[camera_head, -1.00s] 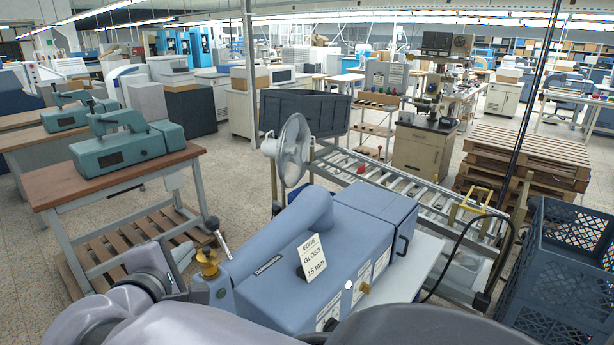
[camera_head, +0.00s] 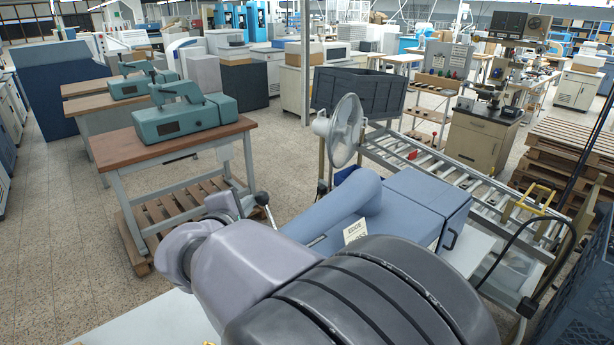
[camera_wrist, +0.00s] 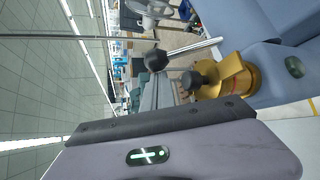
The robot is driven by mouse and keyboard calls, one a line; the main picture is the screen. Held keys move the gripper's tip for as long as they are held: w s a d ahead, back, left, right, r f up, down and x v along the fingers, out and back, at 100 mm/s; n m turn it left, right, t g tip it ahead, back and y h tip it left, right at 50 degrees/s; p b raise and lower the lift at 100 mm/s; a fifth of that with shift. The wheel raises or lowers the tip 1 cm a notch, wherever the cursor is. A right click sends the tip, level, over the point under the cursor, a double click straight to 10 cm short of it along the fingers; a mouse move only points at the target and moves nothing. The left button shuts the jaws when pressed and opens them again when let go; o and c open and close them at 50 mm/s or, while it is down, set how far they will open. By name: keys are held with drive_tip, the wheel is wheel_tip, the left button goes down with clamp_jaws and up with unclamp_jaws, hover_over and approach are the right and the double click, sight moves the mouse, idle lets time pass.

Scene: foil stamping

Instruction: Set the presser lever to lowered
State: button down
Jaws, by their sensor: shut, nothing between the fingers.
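The presser lever is a thin bright metal rod with a black ball knob (camera_head: 262,198), at the near left end of the blue machine (camera_head: 412,200). In the wrist view, which is turned on its side, the lever's knob (camera_wrist: 185,57) shows at the rod's end, beside a brass fitting (camera_wrist: 240,78) with its own smaller black knob. The lever stands steeply, knob end up. My gripper (camera_head: 238,204) is just left of the lever in the head view, apart from its knob. My arm hides the machine's front.
A teal press on a brown table (camera_head: 110,150) stands left. A card (camera_head: 356,231) on the machine is partly covered. Open floor (camera_head: 60,230) lies at far left.

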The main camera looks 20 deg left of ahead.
drive_tip(key=shift+w+f, duration=0.1)
drive_tip(key=shift+w, duration=0.35)
drive_tip(key=shift+f+b, duration=0.15)
drive_tip(key=shift+b, duration=0.6)
